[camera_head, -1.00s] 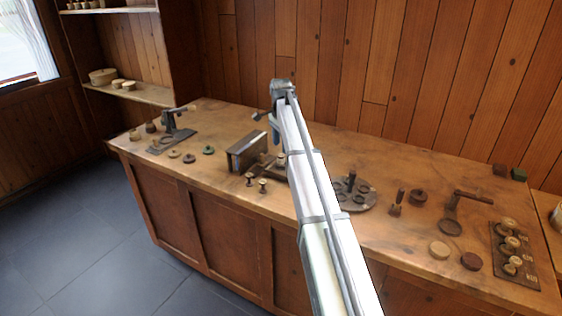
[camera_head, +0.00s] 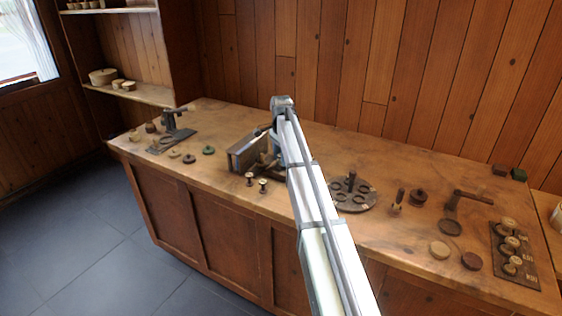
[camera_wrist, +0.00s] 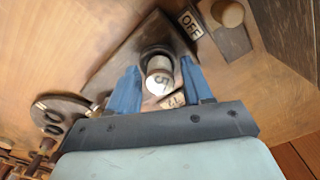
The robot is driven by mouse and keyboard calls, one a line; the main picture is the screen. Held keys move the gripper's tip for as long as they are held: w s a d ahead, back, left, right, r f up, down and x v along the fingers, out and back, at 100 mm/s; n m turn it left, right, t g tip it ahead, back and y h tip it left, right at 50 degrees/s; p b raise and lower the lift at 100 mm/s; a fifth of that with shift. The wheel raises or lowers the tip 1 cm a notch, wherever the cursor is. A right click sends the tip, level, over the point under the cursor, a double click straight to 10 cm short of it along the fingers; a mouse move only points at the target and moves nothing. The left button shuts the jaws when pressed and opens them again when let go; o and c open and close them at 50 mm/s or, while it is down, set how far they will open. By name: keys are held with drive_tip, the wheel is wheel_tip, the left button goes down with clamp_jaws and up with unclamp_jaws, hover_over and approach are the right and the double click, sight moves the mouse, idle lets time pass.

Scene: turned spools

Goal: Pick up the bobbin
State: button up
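A bobbin (camera_wrist: 159,78) with a pale round top marked with a number stands upright on a dark plate (camera_wrist: 125,68) in the wrist view. My gripper (camera_wrist: 160,70) has blue fingers, one on each side of the bobbin, with small gaps visible, so it is open. How far down the fingers reach beside the bobbin is hard to tell. A small number tag lies by the bobbin's near side. In the head view my arm hides the bobbin, and only a bit of blue finger shows beside the arm's end.
An OFF label (camera_wrist: 190,24) and a round wooden knob (camera_wrist: 228,13) sit close by. Two small spools (camera_head: 263,186) stand near the bench front. A metal-faced block (camera_head: 245,152) is left of my arm, a round dark tray (camera_head: 353,196) right of it.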

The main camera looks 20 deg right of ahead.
clamp_jaws()
drive_tip(key=shift+r, duration=0.15)
